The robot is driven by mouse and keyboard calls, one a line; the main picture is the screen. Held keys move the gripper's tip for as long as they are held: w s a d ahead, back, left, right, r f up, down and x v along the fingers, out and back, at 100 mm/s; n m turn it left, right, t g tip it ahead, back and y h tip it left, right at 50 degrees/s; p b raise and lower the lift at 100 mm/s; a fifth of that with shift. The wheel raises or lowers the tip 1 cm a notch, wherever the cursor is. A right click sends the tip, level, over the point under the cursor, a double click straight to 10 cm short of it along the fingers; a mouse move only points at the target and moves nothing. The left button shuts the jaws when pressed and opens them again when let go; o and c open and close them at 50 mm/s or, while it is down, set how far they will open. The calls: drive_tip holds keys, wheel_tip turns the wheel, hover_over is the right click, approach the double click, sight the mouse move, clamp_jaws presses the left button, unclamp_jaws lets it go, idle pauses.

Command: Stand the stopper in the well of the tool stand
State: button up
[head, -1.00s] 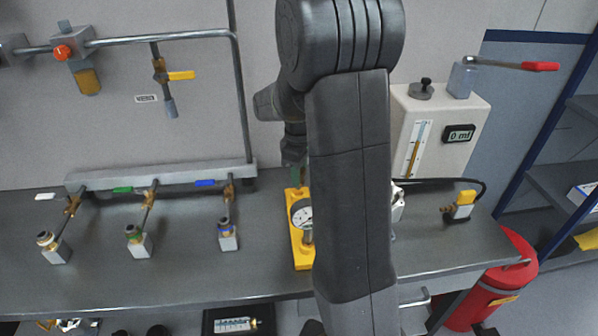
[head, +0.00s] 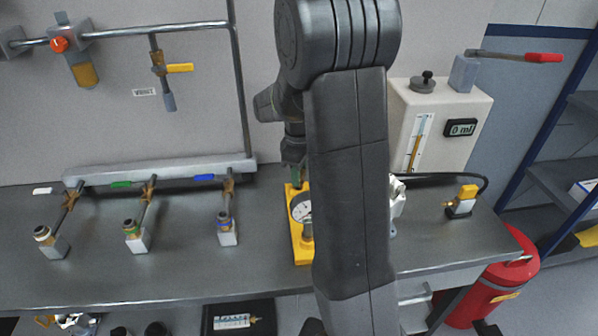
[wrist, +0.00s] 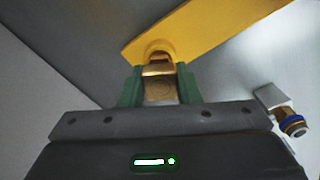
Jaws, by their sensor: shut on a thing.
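In the wrist view, my gripper (wrist: 160,88) is shut on a brass-coloured piece, which I take to be the stopper (wrist: 160,68), held between its green fingers. The yellow tool stand (wrist: 215,28) lies just beyond the fingertips. The stopper overlaps the stand's near end in this view; I cannot tell whether they touch, and the well is not clearly visible. In the head view, the stand (head: 303,252) is on the bench, partly behind my arm. My gripper (head: 295,176) is at its far end, and the stopper is not discernible there.
A round gauge (head: 301,207) stands at the yellow stand. Several valve fittings, including a blue-ringed one (head: 226,232), stand on the bench (head: 180,275) to the left. A white tank (head: 437,120) and a yellow-topped fitting (head: 463,200) are to the right.

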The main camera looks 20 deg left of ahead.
drive_tip(key=shift+f+b, duration=0.4)
drive_tip(key=shift+f, duration=0.3)
drive_tip(key=o, duration=1.1)
wheel_tip(320, 180, up, 14)
drive_tip(key=shift+f, duration=0.15)
wheel_tip(320, 180, down, 14)
drive_tip(key=shift+r, duration=0.5)
drive_tip(key=shift+f, duration=0.1)
